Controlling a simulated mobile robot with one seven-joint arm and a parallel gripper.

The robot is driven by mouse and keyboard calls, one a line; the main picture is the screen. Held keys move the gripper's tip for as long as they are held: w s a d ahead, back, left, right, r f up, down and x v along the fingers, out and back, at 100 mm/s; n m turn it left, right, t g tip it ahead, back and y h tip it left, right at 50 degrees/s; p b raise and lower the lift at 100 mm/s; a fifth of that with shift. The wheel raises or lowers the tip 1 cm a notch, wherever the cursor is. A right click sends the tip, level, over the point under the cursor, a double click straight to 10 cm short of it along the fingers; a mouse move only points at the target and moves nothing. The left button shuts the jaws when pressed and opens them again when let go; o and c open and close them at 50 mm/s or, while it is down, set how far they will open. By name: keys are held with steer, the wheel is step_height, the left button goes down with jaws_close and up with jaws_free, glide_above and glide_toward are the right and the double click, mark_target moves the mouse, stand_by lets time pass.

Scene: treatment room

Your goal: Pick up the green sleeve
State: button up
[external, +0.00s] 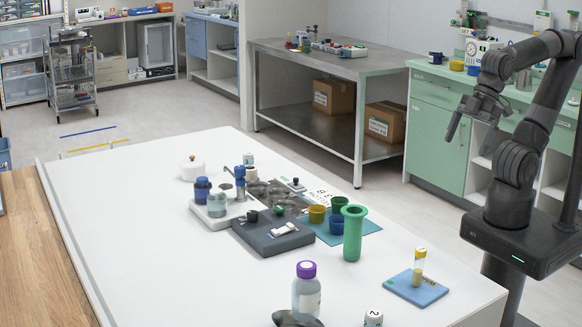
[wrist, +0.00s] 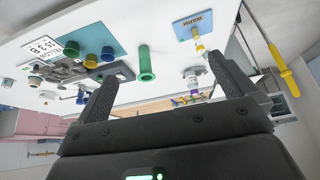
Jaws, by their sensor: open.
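The green sleeve (external: 353,235) is a tall tube with a wide flared rim. It stands upright on the white table, in front of the blue mat with small cups. In the wrist view the green sleeve (wrist: 146,62) shows between the fingers, well beyond them. My gripper (external: 467,123) is open and empty, up in the air to the right of the table, far from the sleeve. Its two dark fingers also show in the wrist view (wrist: 165,95).
Right of the sleeve, a yellow-capped vial (external: 419,268) stands on a blue pad (external: 431,290). A purple-capped bottle (external: 306,290) stands nearer the front. Yellow, green and blue cups (external: 317,214) sit behind the sleeve, beside a dark grey device (external: 268,237). The table's left part is clear.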

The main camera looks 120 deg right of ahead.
steer(key=shift+s+f, duration=0.1)
steer(key=shift+c, duration=1.4)
